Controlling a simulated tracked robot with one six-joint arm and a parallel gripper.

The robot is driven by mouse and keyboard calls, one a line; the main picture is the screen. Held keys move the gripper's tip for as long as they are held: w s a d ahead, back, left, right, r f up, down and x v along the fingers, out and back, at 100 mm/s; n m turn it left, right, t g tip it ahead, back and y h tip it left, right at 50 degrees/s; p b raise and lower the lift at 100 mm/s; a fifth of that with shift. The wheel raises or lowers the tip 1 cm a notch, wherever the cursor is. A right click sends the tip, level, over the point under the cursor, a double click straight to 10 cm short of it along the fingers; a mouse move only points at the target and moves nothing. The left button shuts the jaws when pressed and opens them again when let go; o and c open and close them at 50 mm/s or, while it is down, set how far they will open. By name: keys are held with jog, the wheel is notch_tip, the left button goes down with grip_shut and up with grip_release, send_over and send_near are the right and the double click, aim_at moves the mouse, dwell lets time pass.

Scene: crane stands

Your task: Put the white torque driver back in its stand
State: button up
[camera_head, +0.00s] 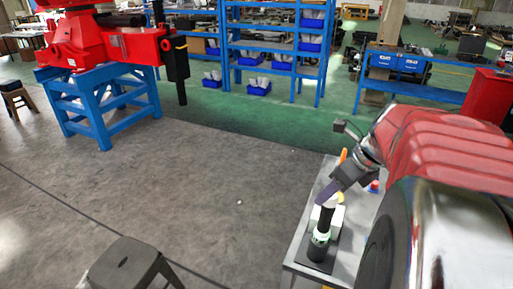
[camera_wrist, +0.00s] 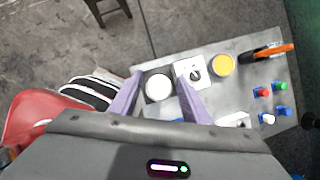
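The torque driver (camera_head: 321,238) appears as an upright cylinder with white and green bands on the near part of the bench, a black part above it. In the wrist view a white round top (camera_wrist: 158,87), seemingly the same thing, shows between my fingers. My gripper (camera_head: 328,197) is above it.
The grey bench (camera_head: 299,240) also holds a yellow round thing (camera_wrist: 222,65), an orange-handled tool (camera_wrist: 270,50) and several small coloured pegs (camera_wrist: 270,101). A dark stool (camera_head: 130,264) stands on the floor left of the bench. The floor between is clear. Blue shelving is at the back.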

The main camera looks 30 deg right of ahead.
jog(key=shift+o, duration=1)
jog(key=shift+f, duration=0.1)
jog(key=shift+v, duration=2.55)
jog(key=v, duration=1.3)
jog(key=shift+s+r, duration=0.25)
jog(key=shift+r, duration=0.05)
jog(key=shift+d, duration=0.1)
